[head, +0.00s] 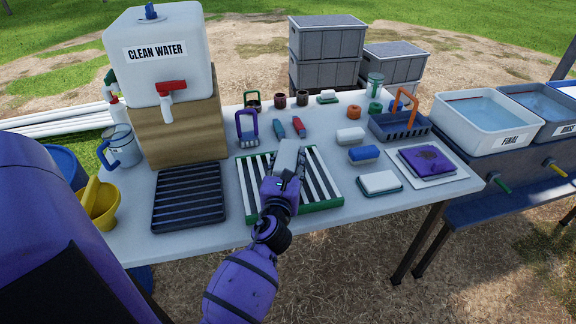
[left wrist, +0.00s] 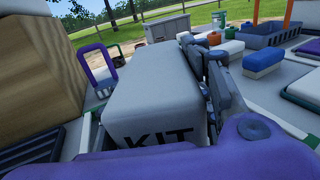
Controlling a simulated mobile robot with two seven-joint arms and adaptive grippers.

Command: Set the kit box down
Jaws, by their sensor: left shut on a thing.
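The kit box (head: 288,154) is a pale grey block. In the left wrist view the kit box (left wrist: 155,85) fills the middle, with the letters KIT on its near end. My left gripper (head: 285,176) is shut on it, and dark finger links lie along its right side in the wrist view. In the head view the box is over the striped rack with a green frame (head: 250,197). I cannot tell whether it touches the rack. My right gripper is not in view.
A dark ribbed tray (head: 188,197) lies left of the rack, below the clean water tank (head: 160,60) on its wooden stand. A blue-topped block (head: 364,153), a white-topped block (head: 380,182) and a purple cloth (head: 425,160) lie to the right. Bottles and cups stand behind.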

